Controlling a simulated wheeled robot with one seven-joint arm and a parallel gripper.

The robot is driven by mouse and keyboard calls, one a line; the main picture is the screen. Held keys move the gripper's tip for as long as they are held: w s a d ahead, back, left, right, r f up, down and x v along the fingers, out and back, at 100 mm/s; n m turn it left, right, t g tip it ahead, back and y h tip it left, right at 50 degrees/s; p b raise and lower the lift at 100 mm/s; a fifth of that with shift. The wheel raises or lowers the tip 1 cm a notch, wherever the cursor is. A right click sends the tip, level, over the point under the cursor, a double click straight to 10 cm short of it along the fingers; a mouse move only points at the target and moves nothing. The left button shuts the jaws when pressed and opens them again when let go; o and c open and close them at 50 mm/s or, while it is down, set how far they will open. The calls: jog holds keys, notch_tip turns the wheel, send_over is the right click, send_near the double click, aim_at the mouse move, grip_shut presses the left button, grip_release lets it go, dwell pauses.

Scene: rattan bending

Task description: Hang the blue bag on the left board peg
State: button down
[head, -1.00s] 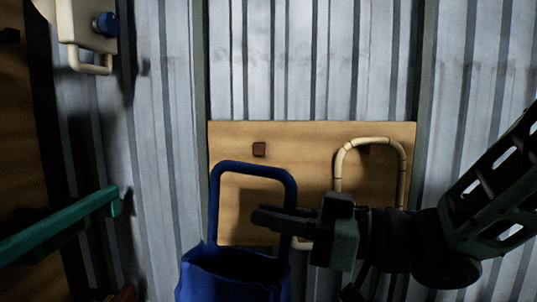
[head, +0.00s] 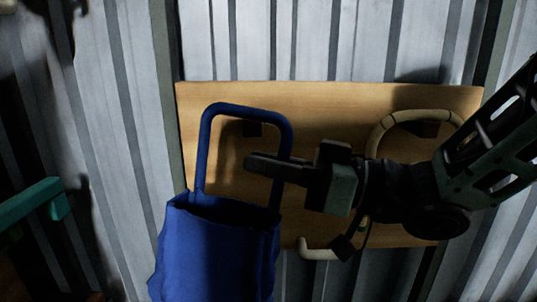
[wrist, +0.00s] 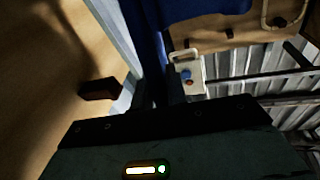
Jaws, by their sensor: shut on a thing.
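The blue bag (head: 215,250) hangs upright from its stiff blue handle loop (head: 250,110). My gripper (head: 265,166) is shut on the right side of the handle, below its top corner. The wooden board (head: 330,98) is on the wall behind. In the wrist view, a dark red-brown peg (wrist: 100,88) stands left of my fingers (wrist: 160,92), apart from the blue handle (wrist: 147,42).
A cane-coloured loop (head: 382,128) hangs at the right peg (head: 425,130). A pale curved piece (head: 318,253) shows at the board's lower edge. A teal bar (head: 35,205) juts in at the left. The wrist view shows a pale box with a blue knob (wrist: 186,75).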

jog(key=shift+w+d+f, duration=0.1)
jog(key=shift+w+f, duration=0.3)
jog(key=shift+w, duration=1.45)
jog(key=shift+w+d+f, duration=0.1)
jog(key=shift+w+f, duration=0.3)
jog(key=shift+w, duration=1.45)
jog(key=shift+w+d+f, duration=0.1)
jog(key=shift+w+f, duration=0.3)
jog(key=shift+w, duration=1.45)
jog(key=shift+s, duration=0.15)
jog(key=c, duration=1.3)
grip_release()
jog(key=shift+s+a, duration=0.1)
jog(key=shift+c, duration=0.2)
jog(key=shift+b, duration=0.3)
